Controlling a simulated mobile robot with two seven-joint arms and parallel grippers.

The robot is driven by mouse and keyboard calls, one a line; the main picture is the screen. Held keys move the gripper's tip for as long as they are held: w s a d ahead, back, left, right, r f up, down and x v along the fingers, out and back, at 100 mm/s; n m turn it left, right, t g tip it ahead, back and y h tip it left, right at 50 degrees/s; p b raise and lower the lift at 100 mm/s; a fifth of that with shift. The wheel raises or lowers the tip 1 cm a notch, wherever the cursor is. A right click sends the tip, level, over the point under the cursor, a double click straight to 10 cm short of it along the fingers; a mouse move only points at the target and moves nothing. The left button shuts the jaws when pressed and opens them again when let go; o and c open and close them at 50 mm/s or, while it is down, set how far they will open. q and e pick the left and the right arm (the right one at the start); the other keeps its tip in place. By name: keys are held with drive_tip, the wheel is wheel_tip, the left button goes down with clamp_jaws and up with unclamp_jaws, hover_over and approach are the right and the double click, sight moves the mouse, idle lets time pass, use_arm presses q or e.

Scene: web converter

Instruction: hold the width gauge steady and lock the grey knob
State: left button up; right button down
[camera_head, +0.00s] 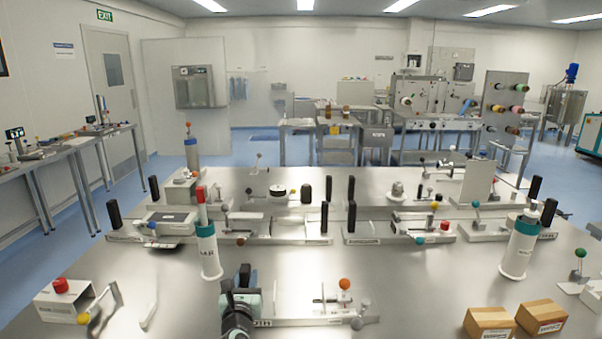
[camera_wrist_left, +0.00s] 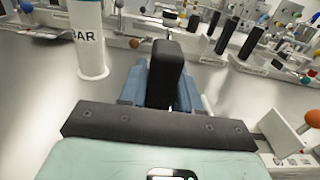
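The width gauge, a low fixture with a pale plate (camera_head: 310,321), lies at the near middle of the table in the head view. An orange ball knob (camera_head: 344,284) stands on it, and a small grey knob (camera_head: 357,322) sits at its right end. The gauge's black upright handle (camera_wrist_left: 167,75) shows in the left wrist view. My left gripper (camera_head: 243,283) is at the gauge's left end, its blue fingers on both sides of this handle, seemingly closed on it. The gripper hides the gauge's left end. My right gripper is in neither view.
White cylinders (camera_head: 207,252) (camera_head: 521,250) stand behind and to the right. Two cardboard boxes (camera_head: 489,322) (camera_head: 541,316) lie at the front right. A box with a red button (camera_head: 68,300) is at left. Several fixtures line the back. Table right of the gauge (camera_head: 425,290) is clear.

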use_arm(q)
clamp_jaws()
drive_tip(key=shift+r, duration=0.2)
drive_tip(key=shift+f+b, duration=0.6)
drive_tip(key=shift+b, duration=0.2)
